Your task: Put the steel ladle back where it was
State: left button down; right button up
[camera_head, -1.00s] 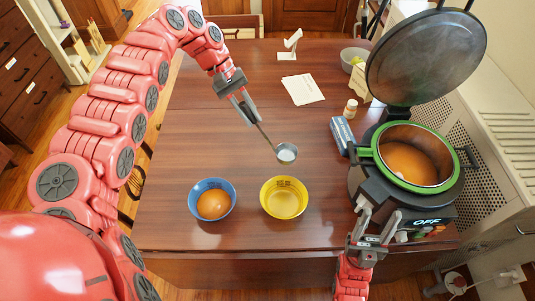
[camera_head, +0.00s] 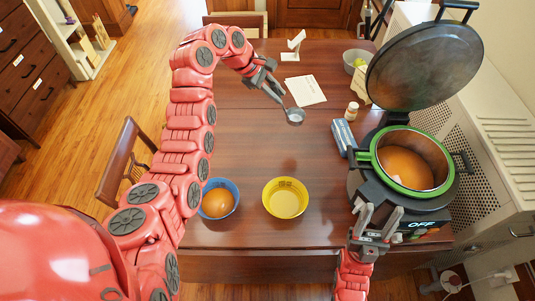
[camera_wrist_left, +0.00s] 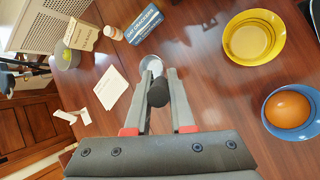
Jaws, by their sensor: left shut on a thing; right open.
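The steel ladle (camera_head: 295,116) is in my left gripper (camera_head: 272,92), which is shut on its handle. The ladle is over the middle of the table, bowl toward the right. In the left wrist view the dark handle end (camera_wrist_left: 158,94) shows between the fingers, with the bowl (camera_wrist_left: 151,65) partly hidden beyond it. A white stand (camera_head: 293,44) is at the far edge of the table, beyond the gripper; it also shows in the left wrist view (camera_wrist_left: 72,116). My right gripper (camera_head: 377,217) is open and empty in front of the cooker.
The cooker pot (camera_head: 412,190) holds orange soup, its lid (camera_head: 425,65) raised. A yellow bowl (camera_head: 285,213) and a blue bowl (camera_head: 234,208) with orange contents stand near the front edge. A white card (camera_head: 305,91), blue box (camera_head: 342,138), small bottle (camera_head: 351,111) and grey bowl (camera_head: 350,63) are toward the back right.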

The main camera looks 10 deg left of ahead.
pick_arm(q)
jog(key=shift+s+f+n+t, duration=0.1)
jog(key=shift+f+n+t, duration=0.25)
jog(key=shift+n, duration=0.25)
jog(key=s+f+n+t+y+p, duration=0.3)
jog(key=s+f+n+y+p, duration=0.1)
jog(key=s+n, duration=0.45)
notch_tip(320, 180, down, 10)
jog(key=a+p, duration=0.1)
jog(key=p, duration=0.2)
jog(key=shift+s+r, duration=0.15)
jog(key=shift+r, duration=0.05)
jog(key=c, duration=0.8)
grip_release()
jog(key=shift+o, duration=0.2)
